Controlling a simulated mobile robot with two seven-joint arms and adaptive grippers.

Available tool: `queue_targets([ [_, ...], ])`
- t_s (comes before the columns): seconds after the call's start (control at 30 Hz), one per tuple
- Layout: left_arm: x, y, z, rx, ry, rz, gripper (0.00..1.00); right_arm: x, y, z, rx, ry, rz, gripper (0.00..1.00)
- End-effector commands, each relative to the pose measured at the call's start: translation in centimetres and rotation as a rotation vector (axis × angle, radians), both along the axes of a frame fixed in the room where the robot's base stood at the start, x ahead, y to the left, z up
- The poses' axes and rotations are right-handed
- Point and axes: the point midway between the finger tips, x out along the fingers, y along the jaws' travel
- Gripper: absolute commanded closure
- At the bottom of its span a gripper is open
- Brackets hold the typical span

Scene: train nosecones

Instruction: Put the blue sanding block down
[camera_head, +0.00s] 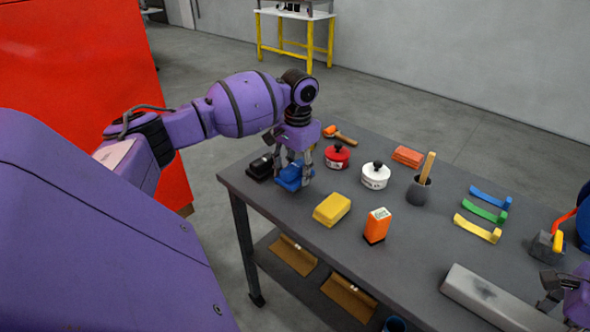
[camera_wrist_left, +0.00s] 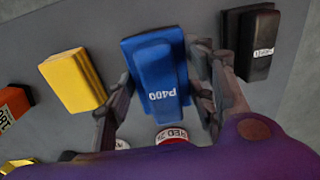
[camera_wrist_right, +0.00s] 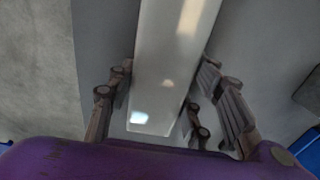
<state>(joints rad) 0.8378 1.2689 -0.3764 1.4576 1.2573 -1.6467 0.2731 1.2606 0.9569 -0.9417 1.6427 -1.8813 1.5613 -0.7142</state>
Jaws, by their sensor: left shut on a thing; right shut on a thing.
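The blue sanding block (camera_head: 290,177) is at the left part of the grey table (camera_head: 285,208), between a black block and a yellow block. It also shows in the left wrist view (camera_wrist_left: 158,72), marked P400. My left gripper (camera_head: 295,170) points down over it and is shut on it, with fingers on both sides (camera_wrist_left: 160,95). The block is at or very near the table top; I cannot tell whether it touches. My right gripper (camera_wrist_right: 160,95) is shut on a long pale grey bar (camera_wrist_right: 172,60), which also shows at the table's front right in the head view (camera_head: 487,296).
Close by are the black block (camera_head: 260,167) and yellow block (camera_head: 332,209). Farther along are an orange box (camera_head: 377,226), red and white pots (camera_head: 337,157) (camera_head: 375,177), a dark cup (camera_head: 418,190) and coloured strips (camera_head: 485,209). A red cabinet (camera_head: 90,80) stands left.

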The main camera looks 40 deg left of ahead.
Motion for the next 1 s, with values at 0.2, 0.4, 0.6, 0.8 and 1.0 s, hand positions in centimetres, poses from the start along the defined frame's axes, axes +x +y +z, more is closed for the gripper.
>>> queue_targets([
  [0.2, 0.0, -0.1, -3.5, -0.001, 0.002, 0.001, 0.70, 0.0, 0.0, 0.1, 0.001, -0.001, 0.000, 0.72],
  [0.4, 0.0, 0.0, -3.9, 0.001, 0.001, 0.001, 0.70, 0.0, 0.0, 0.1, 0.001, -0.001, 0.000, 0.72],
  [0.6, 0.0, 0.0, -4.2, 0.000, 0.002, 0.000, 0.70, 0.0, 0.0, 0.1, 0.001, -0.001, 0.000, 0.72],
  [0.8, 0.0, 0.0, -4.2, 0.000, 0.002, 0.000, 0.31, 0.0, 0.0, 0.1, 0.001, -0.001, 0.000, 0.72],
  [1.0, 0.0, 0.0, -4.2, 0.000, 0.001, 0.000, 0.31, 0.0, 0.0, 0.1, 0.001, -0.001, 0.000, 0.72],
])
